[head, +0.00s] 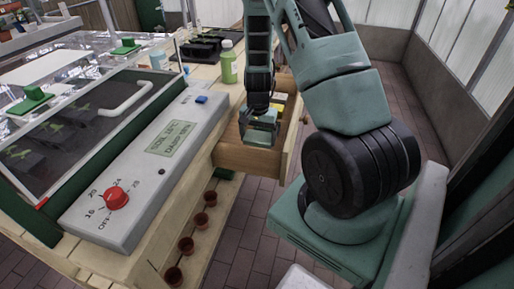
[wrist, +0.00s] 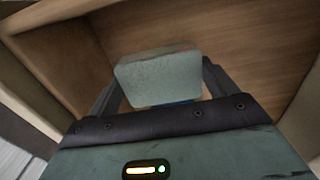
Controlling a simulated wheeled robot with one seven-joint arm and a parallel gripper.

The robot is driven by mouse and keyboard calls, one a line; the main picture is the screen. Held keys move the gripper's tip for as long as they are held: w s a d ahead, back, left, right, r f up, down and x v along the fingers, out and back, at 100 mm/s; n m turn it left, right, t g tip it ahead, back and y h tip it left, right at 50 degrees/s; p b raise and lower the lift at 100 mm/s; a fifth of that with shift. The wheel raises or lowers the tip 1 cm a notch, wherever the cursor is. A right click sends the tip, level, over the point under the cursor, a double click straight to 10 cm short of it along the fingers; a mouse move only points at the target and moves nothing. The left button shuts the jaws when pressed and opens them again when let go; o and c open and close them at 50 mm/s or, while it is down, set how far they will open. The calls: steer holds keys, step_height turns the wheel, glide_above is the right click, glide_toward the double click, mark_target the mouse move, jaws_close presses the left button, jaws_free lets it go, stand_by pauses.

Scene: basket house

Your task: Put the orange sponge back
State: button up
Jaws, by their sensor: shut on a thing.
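My gripper (head: 261,122) reaches down into an open wooden drawer (head: 247,160) at the side of the bench. In the wrist view my gripper (wrist: 160,88) is shut on a pale grey-green block (wrist: 158,76), sponge-like in shape. A sliver of blue shows just below the block. The block is inside the drawer (wrist: 225,30), between its wooden walls; I cannot tell whether it touches the bottom. I see no clearly orange sponge in either view.
A green bottle (head: 227,63) stands on the bench near the drawer. A control box with a red knob (head: 116,197) is at left. Several small pots (head: 186,244) stand low beside the bench.

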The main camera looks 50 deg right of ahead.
mark_target(258, 145)
steer(key=shift+f, duration=2.05)
steer(key=shift+f+b, duration=0.25)
steer(key=shift+b, duration=0.1)
steer(key=o, duration=0.8)
steer(key=shift+r, duration=0.1)
steer(key=shift+r, duration=0.1)
step_height(258, 145, up, 12)
steer(key=shift+r+p, duration=0.1)
steer(key=shift+p, duration=0.8)
